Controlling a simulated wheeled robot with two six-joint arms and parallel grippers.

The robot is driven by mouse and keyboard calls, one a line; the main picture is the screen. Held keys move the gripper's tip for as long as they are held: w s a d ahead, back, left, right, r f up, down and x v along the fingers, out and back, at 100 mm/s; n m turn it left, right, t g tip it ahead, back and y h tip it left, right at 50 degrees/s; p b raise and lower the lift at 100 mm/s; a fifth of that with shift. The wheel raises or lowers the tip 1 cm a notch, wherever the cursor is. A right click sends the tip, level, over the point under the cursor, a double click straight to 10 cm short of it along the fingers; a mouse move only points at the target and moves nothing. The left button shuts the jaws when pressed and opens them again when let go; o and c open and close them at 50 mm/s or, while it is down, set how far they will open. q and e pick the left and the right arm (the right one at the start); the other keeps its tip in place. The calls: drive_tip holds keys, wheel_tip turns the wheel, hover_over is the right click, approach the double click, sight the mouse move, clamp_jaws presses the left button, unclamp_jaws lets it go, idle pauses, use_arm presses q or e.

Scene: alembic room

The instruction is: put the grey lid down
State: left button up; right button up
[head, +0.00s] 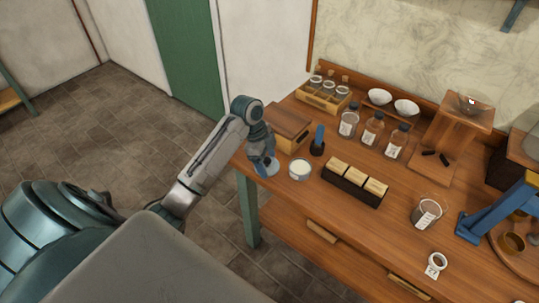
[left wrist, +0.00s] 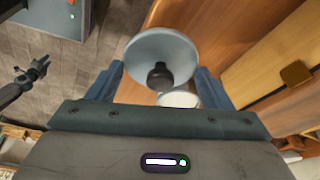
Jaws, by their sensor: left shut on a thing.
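The grey lid (head: 270,169) is a shallow round disc with a black knob, seen at the left end of the wooden workbench. In the left wrist view the lid (left wrist: 178,43) and its knob lie between the fingers. My left gripper (head: 262,160) is shut on the lid. It holds the lid tilted near the bench's left edge; I cannot tell whether the lid touches the top. A small round pot (head: 299,170) with a pale inside stands just right of the lid, partly hidden behind it in the left wrist view (left wrist: 178,99). My right gripper is not in view.
A wooden box (head: 287,126) stands behind the gripper, with a blue-handled tool in a dark holder (head: 317,148) beside it. A dark block holder (head: 352,190) is right of the pot. Jars (head: 372,130) line the back. The front strip of the bench is mostly clear.

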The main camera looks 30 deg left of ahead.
sight(269, 159)
use_arm(q)
drive_tip(key=w, duration=0.1)
drive_tip(key=w+a, duration=0.1)
drive_tip(key=w+p, duration=0.1)
drive_tip(key=shift+w+a+f, duration=0.2)
drive_tip(key=shift+w+a, duration=0.05)
drive_tip(key=shift+w, duration=0.15)
wheel_tip(269, 159, down, 3)
drive_tip(key=shift+r+p, duration=0.1)
drive_tip(key=shift+p, duration=0.65)
drive_tip(key=shift+f, duration=0.3)
drive_tip(key=o, duration=1)
drive_tip(key=shift+f, duration=0.15)
drive_tip(key=shift+c, duration=0.2)
